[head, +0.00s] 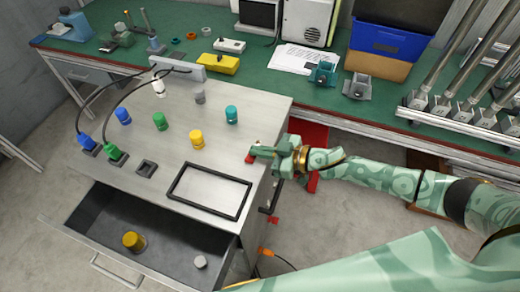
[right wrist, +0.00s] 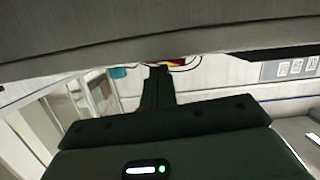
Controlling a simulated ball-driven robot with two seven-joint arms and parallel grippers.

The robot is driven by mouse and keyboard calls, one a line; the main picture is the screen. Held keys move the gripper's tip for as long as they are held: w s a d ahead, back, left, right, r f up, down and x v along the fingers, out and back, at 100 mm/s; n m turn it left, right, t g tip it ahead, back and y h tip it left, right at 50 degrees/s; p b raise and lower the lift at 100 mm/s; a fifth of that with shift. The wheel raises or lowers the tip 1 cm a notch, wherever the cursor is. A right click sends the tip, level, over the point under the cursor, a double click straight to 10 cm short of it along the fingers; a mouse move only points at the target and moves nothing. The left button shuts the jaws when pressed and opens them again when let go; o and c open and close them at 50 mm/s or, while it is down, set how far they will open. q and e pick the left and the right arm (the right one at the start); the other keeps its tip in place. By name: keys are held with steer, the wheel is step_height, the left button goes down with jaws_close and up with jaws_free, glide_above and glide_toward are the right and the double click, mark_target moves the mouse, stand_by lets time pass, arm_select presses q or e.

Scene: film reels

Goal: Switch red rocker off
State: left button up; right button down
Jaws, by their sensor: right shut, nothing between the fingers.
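A small red part (head: 249,159) shows at the right edge of the grey cabinet top (head: 182,178), right at the fingertips of my right gripper (head: 257,151). It may be the red rocker, but my fingers partly cover it, and I cannot tell which way it is tilted or whether they touch it. My right gripper is shut and empty, reaching in from the right. In the right wrist view the shut fingers (right wrist: 157,88) point away from the dark gripper body, with a blurred bit of red beyond them. My left gripper is not in view.
Blue, green, yellow and teal knobs (head: 197,139) stand on the cabinet top beside a black-framed panel (head: 208,190). Blue and green plugs with black cables sit at its left. An open drawer (head: 98,222) holds a yellow cylinder (head: 133,240). A green workbench (head: 275,84) runs behind.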

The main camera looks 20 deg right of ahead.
steer(key=r+p, duration=0.5)
steer(key=shift+w+d+r, duration=0.15)
steer(key=shift+w+d, duration=0.15)
steer(key=shift+s+d+f+b, duration=0.35)
steer(key=shift+s+d, duration=0.2)
steer(key=shift+d, duration=0.25)
steer(key=v, duration=0.7)
steer(key=shift+d, duration=0.5)
